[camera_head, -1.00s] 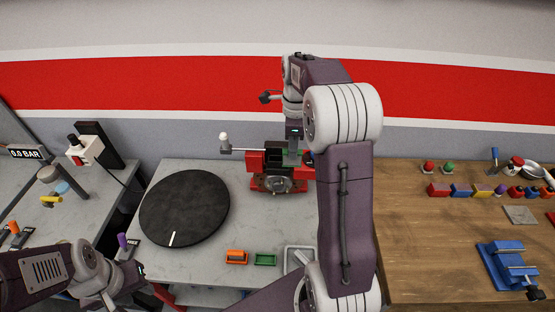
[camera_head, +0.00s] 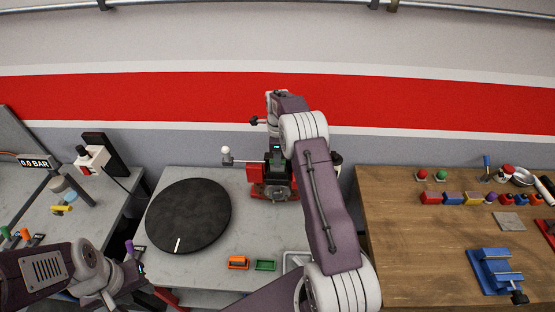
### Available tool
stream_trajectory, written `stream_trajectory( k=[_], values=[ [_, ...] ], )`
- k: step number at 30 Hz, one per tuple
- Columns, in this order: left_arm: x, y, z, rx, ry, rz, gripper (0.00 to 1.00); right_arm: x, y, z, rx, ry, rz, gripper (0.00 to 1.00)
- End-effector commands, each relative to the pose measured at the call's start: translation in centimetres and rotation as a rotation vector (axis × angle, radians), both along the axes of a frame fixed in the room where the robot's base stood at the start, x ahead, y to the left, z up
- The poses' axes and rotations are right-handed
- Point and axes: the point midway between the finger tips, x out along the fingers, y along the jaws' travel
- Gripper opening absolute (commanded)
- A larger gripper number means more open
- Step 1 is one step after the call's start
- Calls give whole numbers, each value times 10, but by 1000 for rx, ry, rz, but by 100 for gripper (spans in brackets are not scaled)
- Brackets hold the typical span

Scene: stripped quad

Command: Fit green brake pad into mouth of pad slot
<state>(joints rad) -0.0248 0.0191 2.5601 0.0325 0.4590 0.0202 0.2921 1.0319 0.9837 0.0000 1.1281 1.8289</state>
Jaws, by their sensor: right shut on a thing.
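The red caliper fixture (camera_head: 254,174) with a black body and a round grey front stands at the back of the grey table, with the pad slot in its upper part. My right gripper (camera_head: 277,158) points down at the top of this fixture and is shut on the green brake pad. The pad is mostly hidden by the gripper and fixture, so I cannot tell how deep it sits in the slot's mouth. My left gripper (camera_head: 138,268) is low at the left, away from the fixture; its fingers are too small to read.
A black turntable (camera_head: 188,216) fills the left. A white-knobbed lever (camera_head: 226,155) sticks out left of the fixture. My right arm covers the table's right side.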

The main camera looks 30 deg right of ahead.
Motion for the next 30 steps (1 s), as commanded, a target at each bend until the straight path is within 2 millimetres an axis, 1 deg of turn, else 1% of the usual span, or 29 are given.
stream_trajectory(
  k=[1, 3, 6, 14, 15, 17, 26, 27, 29, 30],
  values=[
    [0, 0, 11, 0, 0, 0, 36, -1, 0, -3, 1, 4, 0, 0],
    [0, 0, 13, 0, 0, 0, 36, -1, 0, -13, 0, 2, 0, 0],
    [0, 0, 12, 0, 0, 0, 36, 0, 0, -18, 0, -2, 0, 0],
    [0, 0, 9, 0, 0, 0, 36, 0, 0, -21, -1, -2, 0, 0],
    [0, 0, 9, 0, 0, 0, 36, 0, 0, -21, -1, -2, 0, 25],
    [0, 0, 9, 0, 0, 0, 36, 0, 0, -21, -1, -2, 0, 41],
    [0, 0, 10, 0, 0, 0, 36, 0, 0, -19, -1, -2, 0, 41],
    [0, 0, 13, 0, 0, 0, 36, 0, 0, -16, 0, -2, 0, 41],
    [0, 0, 7, 0, -1, 0, 36, 1, 0, -12, -1, -4, 0, 41],
    [0, 0, 4, 0, 0, 0, 36, 2, -1, -6, -1, -6, 0, 41]
  ],
)
